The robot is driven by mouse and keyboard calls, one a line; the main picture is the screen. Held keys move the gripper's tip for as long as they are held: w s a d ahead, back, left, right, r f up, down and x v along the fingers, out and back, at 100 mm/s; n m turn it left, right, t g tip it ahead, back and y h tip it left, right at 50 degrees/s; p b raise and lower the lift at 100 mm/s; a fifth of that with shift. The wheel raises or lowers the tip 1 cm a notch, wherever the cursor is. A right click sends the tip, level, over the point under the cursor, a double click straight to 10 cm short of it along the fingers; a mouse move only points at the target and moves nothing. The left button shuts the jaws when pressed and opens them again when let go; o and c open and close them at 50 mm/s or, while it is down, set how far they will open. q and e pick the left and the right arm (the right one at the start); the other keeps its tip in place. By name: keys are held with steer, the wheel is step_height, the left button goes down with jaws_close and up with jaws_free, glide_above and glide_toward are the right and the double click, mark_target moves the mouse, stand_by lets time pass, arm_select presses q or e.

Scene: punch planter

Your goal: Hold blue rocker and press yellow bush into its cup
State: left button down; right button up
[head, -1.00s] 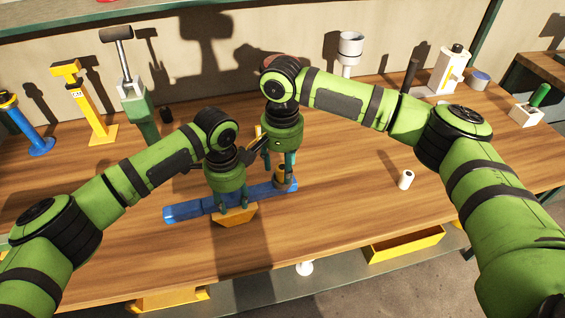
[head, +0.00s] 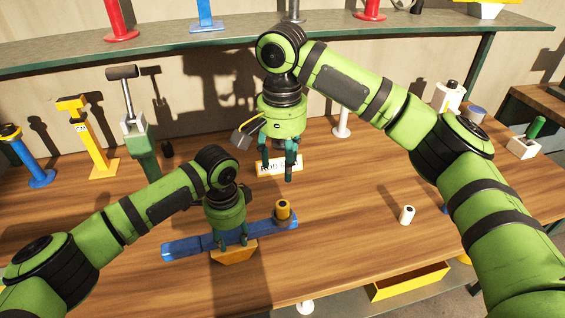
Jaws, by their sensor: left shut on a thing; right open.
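The blue rocker (head: 184,247) is a long bar lying across an orange-yellow block (head: 235,256) near the table's front. My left gripper (head: 233,242) is shut on the rocker's middle from above. The yellow bush (head: 283,211), with a dark top, stands upright at the rocker's right end. The cup under it is hidden, so I cannot tell how deep the bush sits. My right gripper (head: 277,174) is open and empty, above and behind the bush, apart from it.
A lettered sign (head: 293,167) is behind my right gripper. A small white cylinder (head: 407,215) stands on clear table to the right. A yellow tray (head: 408,281) is below the front edge. A yellow stand (head: 90,140) and green press (head: 138,135) stand at the left.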

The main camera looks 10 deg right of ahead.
arm_select(q)
steer(key=shift+s+f, duration=0.2)
steer(key=shift+f, duration=0.05)
steer(key=c, duration=0.6)
jaws_free()
steer(key=shift+a, duration=0.1)
steer(key=shift+r, duration=0.1)
steer(key=shift+w, duration=0.2)
steer(key=shift+r, duration=0.1)
steer(key=shift+r, duration=0.55)
step_height(320, 180, up, 11)
steer(key=shift+f, duration=0.1)
